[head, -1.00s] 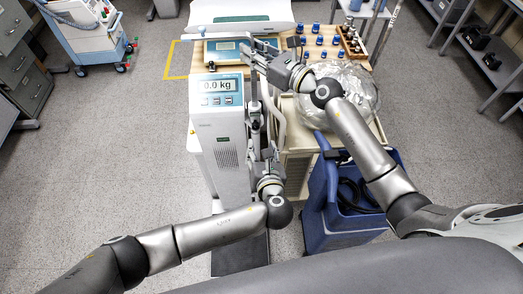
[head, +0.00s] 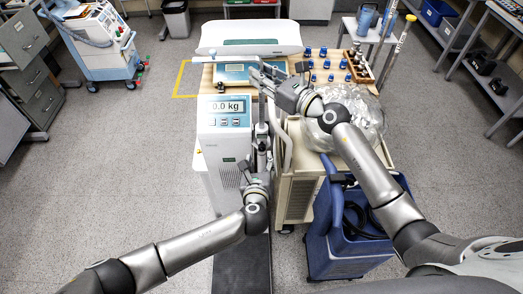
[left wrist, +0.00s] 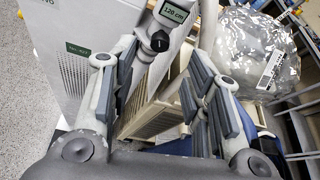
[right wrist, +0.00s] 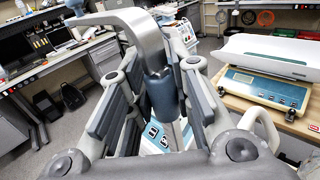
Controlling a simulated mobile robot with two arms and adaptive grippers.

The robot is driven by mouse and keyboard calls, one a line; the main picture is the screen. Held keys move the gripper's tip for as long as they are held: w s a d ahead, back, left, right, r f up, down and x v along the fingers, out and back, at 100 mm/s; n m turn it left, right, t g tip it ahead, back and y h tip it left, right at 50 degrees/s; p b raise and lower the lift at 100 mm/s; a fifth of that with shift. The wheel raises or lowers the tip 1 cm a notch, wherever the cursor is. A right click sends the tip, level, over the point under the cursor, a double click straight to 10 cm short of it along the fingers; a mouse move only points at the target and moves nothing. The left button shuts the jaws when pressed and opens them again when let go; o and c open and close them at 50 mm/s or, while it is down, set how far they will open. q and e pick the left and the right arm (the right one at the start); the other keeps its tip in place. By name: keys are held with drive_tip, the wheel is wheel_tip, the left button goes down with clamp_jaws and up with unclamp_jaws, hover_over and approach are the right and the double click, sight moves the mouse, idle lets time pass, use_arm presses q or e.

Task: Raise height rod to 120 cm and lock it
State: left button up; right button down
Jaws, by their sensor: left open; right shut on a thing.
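The height rod (head: 261,112) stands upright beside the white scale column (head: 222,150), which reads 0.0 kg. My right gripper (head: 262,77) is shut around the rod's blue-grey sleeve (right wrist: 163,95), just below a silver bent arm (right wrist: 125,20) in the right wrist view. In the left wrist view, the rod's small display (left wrist: 174,12) reads 120 cm, with a black lock knob (left wrist: 160,41) just below it. My left gripper (left wrist: 160,85) is open, its fingers spread to either side below the knob, apart from it. Whether the knob is tightened cannot be told.
A blue bin (head: 350,245) stands right of the scale. Open floor lies to the left.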

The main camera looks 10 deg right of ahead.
sight(262, 149)
use_arm(q)
drive_tip(key=shift+x, duration=3.7)
clamp_jaws()
